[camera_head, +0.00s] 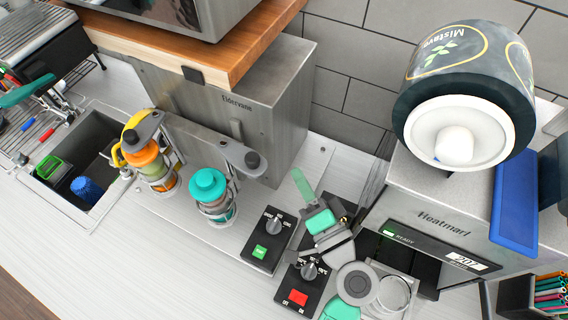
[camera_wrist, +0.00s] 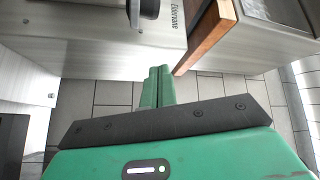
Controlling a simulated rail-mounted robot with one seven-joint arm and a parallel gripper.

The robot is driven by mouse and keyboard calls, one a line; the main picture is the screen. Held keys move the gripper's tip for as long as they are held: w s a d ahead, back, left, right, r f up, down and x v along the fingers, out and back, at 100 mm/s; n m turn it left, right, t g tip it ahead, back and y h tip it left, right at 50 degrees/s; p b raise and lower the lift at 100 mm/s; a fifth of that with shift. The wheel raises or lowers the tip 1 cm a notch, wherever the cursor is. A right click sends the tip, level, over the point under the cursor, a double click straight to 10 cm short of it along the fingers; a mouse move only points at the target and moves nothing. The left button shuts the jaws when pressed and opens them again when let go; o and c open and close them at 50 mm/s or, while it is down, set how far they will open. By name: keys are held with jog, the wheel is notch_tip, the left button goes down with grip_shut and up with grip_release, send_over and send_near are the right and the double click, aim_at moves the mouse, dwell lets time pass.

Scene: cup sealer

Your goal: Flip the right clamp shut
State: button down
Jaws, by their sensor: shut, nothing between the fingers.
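A silver Eldervane unit (camera_head: 205,115) has a grey bar with two jar-like holders in front. The right holder carries a teal-capped container (camera_head: 208,187), the left one an orange container (camera_head: 146,160). A grey lever with a black knob (camera_head: 252,160) sits at the right end of the bar; I take it as the right clamp but cannot tell its state. A black knob (camera_wrist: 149,8) shows at the top of the wrist view. My gripper (camera_head: 302,182) is shut and empty, its green fingers also showing in the wrist view (camera_wrist: 157,86). It is right of the knob, apart from it.
Control boxes with a green button (camera_head: 260,252) and a red button (camera_head: 298,297) lie below my gripper. A Heatmart machine (camera_head: 425,225) and a large Mistavo drum (camera_head: 475,75) stand at right. A wooden shelf (camera_head: 190,45) juts overhead. A sink (camera_head: 92,150) is at left.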

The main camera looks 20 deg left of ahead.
aim_at(267, 167)
jog(key=x, duration=0.3)
jog(key=p+x, duration=0.1)
jog(key=x, duration=0.2)
jog(key=p+x, duration=0.1)
jog(key=x, duration=0.2)
jog(key=shift+d+r, duration=0.1)
jog(key=shift+r, duration=0.15)
jog(key=s, duration=0.1)
jog(key=s+a+f+p, duration=0.1)
jog(key=s+a+f, duration=0.1)
jog(key=shift+s+p, duration=0.1)
jog(key=shift+p, duration=0.25)
jog(key=shift+s, duration=0.1)
jog(key=shift+s+m+t+h, duration=0.3)
jog(key=shift+m+t+h, duration=0.1)
jog(key=shift+h, duration=0.1)
